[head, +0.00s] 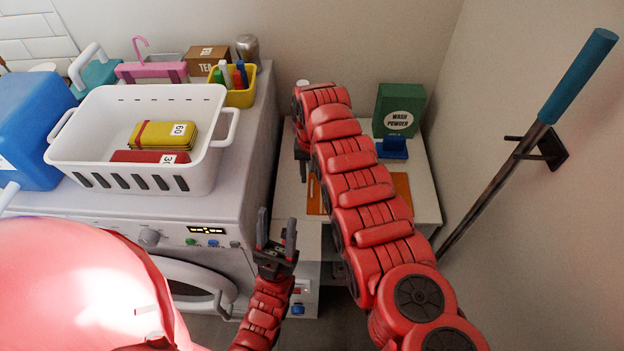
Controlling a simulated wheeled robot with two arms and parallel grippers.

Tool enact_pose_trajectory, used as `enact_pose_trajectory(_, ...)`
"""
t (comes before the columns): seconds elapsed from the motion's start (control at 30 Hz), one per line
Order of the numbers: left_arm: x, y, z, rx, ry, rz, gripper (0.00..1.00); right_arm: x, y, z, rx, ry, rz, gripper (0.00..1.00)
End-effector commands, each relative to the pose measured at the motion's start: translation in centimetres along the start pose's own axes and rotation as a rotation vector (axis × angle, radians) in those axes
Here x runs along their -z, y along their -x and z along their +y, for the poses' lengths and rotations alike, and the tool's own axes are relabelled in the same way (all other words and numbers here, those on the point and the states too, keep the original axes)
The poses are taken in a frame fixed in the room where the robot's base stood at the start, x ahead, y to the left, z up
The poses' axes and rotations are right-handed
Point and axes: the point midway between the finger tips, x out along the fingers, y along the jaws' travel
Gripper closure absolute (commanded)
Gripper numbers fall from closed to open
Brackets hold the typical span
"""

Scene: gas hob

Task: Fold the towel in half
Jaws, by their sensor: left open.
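A flat orange cloth, which looks like the towel (401,188), lies on the white counter at the right. My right arm crosses over it and hides its middle, so I cannot tell whether it is folded. My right gripper (302,172) points down near the cloth's left side, mostly hidden by its own arm. I cannot see its jaws clearly. My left gripper (277,236) is open and empty, fingers up, in front of the gap between the washing machine and the counter, apart from the cloth.
A white basket (85,118) holding yellow and red labelled items stands on the washing machine (225,205). A green wash powder box (399,108) and a blue object (392,148) stand behind the cloth. A blue-handled pole (578,75) leans by the right wall.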

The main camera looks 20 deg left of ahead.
Motion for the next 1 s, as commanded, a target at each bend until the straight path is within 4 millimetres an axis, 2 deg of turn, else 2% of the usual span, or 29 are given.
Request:
enact_pose_trajectory(0.03,-0.13,0.72,0.03,0.0,0.0,0.0,0.5,-0.04,-0.93,0.0,0.0,0.0,-0.002,0.63)
enact_pose_trajectory(0.13,-0.17,0.99,0.05,0.0,0.0,0.0,0.5,-0.07,-1.58,0.03,-0.001,0.0,-0.003,0.63)
enact_pose_trajectory(0.5,-0.17,1.04,0.05,0.0,0.0,0.0,0.5,-0.03,-1.88,0.03,-0.001,0.0,-0.001,0.63)
enact_pose_trajectory(0.57,-0.18,1.04,0.05,0.0,0.0,0.0,0.5,-0.03,-1.87,0.03,-0.001,0.0,-0.001,0.72)
enact_pose_trajectory(0.7,-0.18,1.04,0.05,0.0,0.0,0.0,0.5,-0.04,-1.87,0.02,-0.001,0.0,-0.001,0.97)
enact_pose_trajectory(0.73,-0.17,1.04,0.05,0.0,0.0,0.0,0.5,-0.04,-1.87,0.02,-0.001,0.0,-0.001,1.0)
enact_pose_trajectory(1.0,-0.17,1.04,0.05,0.0,0.0,0.0,0.5,-0.04,-1.87,0.01,0.0,0.0,-0.001,1.0)
